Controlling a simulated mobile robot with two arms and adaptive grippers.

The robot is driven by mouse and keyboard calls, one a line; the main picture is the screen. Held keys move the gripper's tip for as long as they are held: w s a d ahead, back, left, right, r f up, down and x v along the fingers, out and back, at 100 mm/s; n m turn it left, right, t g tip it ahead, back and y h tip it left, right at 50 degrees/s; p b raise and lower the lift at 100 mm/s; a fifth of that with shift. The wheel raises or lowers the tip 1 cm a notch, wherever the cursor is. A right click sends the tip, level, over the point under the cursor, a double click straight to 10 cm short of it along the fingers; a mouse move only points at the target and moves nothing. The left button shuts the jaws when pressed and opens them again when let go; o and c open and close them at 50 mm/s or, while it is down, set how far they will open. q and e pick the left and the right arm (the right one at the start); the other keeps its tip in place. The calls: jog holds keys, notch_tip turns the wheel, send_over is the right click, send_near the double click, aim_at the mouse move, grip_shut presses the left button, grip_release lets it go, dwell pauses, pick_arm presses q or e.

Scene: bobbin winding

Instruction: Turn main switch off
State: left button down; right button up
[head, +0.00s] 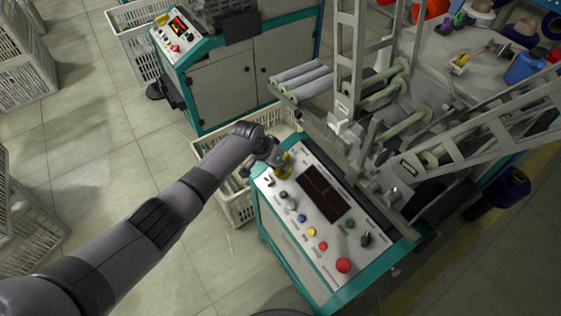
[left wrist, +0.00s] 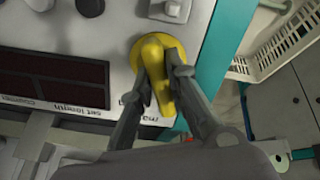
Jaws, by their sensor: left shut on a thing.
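The main switch is a yellow rotary knob on a round yellow base, at the upper left corner of the control panel (head: 318,222) in the head view. The switch (head: 284,169) is partly covered there by my left gripper (head: 276,158). In the left wrist view the switch (left wrist: 152,47) shows close up, its raised handle running roughly up and down the picture with a slight tilt. The fingers of my left gripper (left wrist: 159,72) are on either side of the handle and shut on it. A label beside the base is partly hidden by a finger. My right gripper is not in view.
The panel carries a dark display (head: 325,193), a red button (head: 343,265), a yellow button (head: 311,232) and black knobs. A white crate (head: 238,207) stands on the floor left of the machine. Metal frames and rollers (head: 405,125) rise behind the panel.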

pick_arm(q)
jog(key=shift+w+r+n, duration=0.1)
jog(key=shift+n, duration=0.4)
jog(key=c, duration=1.6)
grip_release()
jog(key=shift+o, duration=0.2)
jog(key=v, duration=1.2)
